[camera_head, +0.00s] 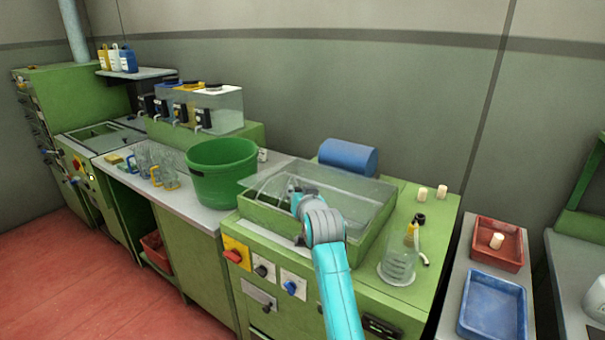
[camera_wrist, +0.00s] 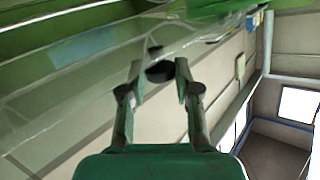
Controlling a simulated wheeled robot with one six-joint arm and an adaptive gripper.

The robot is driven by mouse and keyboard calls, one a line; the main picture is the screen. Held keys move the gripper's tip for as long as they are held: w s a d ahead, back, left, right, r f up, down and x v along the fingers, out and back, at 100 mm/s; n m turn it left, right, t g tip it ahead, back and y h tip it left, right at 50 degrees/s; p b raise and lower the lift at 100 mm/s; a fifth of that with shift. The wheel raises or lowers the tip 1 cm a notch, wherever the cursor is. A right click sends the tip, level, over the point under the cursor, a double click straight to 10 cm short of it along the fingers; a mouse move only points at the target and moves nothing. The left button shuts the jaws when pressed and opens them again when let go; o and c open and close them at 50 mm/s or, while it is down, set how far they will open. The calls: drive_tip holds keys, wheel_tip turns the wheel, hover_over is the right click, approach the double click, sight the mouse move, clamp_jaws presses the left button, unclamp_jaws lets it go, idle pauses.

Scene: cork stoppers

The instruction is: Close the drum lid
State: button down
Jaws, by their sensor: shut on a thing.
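The drum lid (camera_head: 345,184) is a clear panel over the open-topped green drum housing (camera_head: 368,243) on the green machine. It looks partly raised, with its left corner sticking out past the housing; its exact angle is hard to tell. My gripper (camera_head: 296,203) is at the lid, above the front left part of the housing. In the wrist view my gripper (camera_wrist: 159,72) has its fingertips on either side of a dark round knob (camera_wrist: 160,71) on the clear lid (camera_wrist: 110,75), and is shut on it. The drum inside is only partly visible through the lid.
A green bucket (camera_head: 222,178) stands on the counter left of the housing. A blue cylinder (camera_head: 348,157) is behind it. A clear beaker (camera_head: 398,262) and several small items stand to its right. Red (camera_head: 510,255) and blue (camera_head: 493,305) trays lie farther right.

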drive_tip(key=shift+s+a+f, duration=0.1)
drive_tip(key=shift+s+f, duration=0.05)
drive_tip(key=shift+f, duration=1)
drive_tip(key=shift+s+a+f, duration=0.1)
drive_tip(key=shift+s+f, duration=0.05)
drive_tip(key=shift+f, duration=1)
drive_tip(key=shift+f, duration=0.15)
drive_tip(key=c, duration=0.8)
unclamp_jaws()
drive_tip(key=shift+c, duration=0.2)
drive_tip(key=v, duration=1.2)
drive_tip(key=shift+r, duration=0.25)
